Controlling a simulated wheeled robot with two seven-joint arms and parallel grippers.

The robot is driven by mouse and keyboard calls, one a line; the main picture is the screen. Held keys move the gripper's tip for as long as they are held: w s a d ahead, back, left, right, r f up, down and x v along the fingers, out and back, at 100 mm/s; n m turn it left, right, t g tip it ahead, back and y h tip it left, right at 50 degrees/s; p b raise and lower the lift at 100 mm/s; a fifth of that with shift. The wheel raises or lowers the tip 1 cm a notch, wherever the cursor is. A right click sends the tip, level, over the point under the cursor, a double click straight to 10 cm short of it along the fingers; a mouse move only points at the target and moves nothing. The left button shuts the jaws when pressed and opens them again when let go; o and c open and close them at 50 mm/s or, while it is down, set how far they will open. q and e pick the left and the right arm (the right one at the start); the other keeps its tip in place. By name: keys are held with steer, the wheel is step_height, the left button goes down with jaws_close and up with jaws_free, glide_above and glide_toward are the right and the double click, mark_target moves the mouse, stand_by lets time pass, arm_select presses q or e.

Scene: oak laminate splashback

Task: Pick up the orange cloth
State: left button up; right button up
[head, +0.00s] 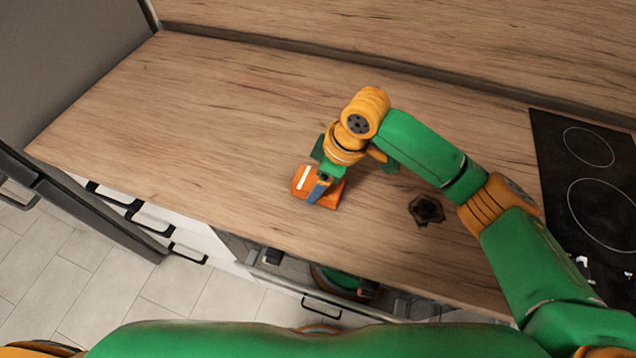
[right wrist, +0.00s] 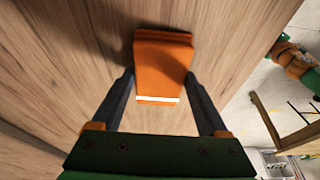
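The orange cloth (head: 301,181) is folded, with a white stripe, and lies on the wooden counter near its front edge. It also shows in the right wrist view (right wrist: 162,62), with the white stripe on its near end. My right gripper (head: 318,190) is over the cloth in the head view and hides part of it. In the right wrist view my right gripper (right wrist: 160,82) is open, with one finger on each side of the cloth's near end. My left gripper is not in view.
A small dark, crumpled-looking object (head: 426,210) lies on the counter right of the cloth. A black cooktop (head: 590,185) is at the far right. The counter's left side is clear. A wooden splashback (head: 430,35) runs along the back.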

steer(key=c, duration=0.3)
steer(key=shift+w, duration=0.1)
